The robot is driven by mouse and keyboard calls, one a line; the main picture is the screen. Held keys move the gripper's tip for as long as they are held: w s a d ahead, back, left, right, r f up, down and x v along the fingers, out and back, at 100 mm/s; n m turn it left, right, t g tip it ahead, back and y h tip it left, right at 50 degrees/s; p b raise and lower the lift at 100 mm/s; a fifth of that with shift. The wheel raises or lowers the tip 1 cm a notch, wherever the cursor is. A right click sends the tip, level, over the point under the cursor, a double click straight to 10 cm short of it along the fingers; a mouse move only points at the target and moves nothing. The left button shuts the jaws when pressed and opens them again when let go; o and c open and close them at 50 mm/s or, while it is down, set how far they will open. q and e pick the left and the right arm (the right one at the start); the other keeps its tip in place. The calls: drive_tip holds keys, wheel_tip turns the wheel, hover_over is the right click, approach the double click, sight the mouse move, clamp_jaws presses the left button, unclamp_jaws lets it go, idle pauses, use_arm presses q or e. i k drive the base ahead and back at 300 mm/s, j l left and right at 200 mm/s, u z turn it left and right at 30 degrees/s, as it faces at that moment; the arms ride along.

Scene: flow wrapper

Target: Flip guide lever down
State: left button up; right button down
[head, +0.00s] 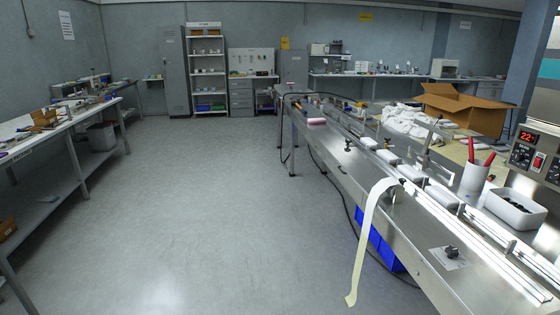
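A long steel wrapper conveyor (375,172) runs from the far middle to the near right in the head view. White blocks (411,172) lie in a row along its guide rails. I cannot tell for sure which part is the guide lever. A small black-handled part (348,146) sits on the conveyor's left edge, and an upright metal bracket (427,147) stands over the rails. A black knob (451,251) is on a plate on the near deck. Neither of my grippers is in view.
A white bin (515,209), a cup with red-handled tools (475,178) and a control panel (535,155) are at right. The floor (210,215) left of the conveyor is clear.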

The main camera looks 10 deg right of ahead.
sight(432, 128)
drive_tip(key=i+j+z, duration=0.45)
drive_tip(key=i, duration=0.45)
drive_tip(key=i+j+z, duration=0.5)
drive_tip(key=i, duration=0.35)
drive_tip(key=i+j+z, duration=0.45)
drive_tip(key=i+j, duration=0.2)
drive_tip(key=j, duration=0.3)
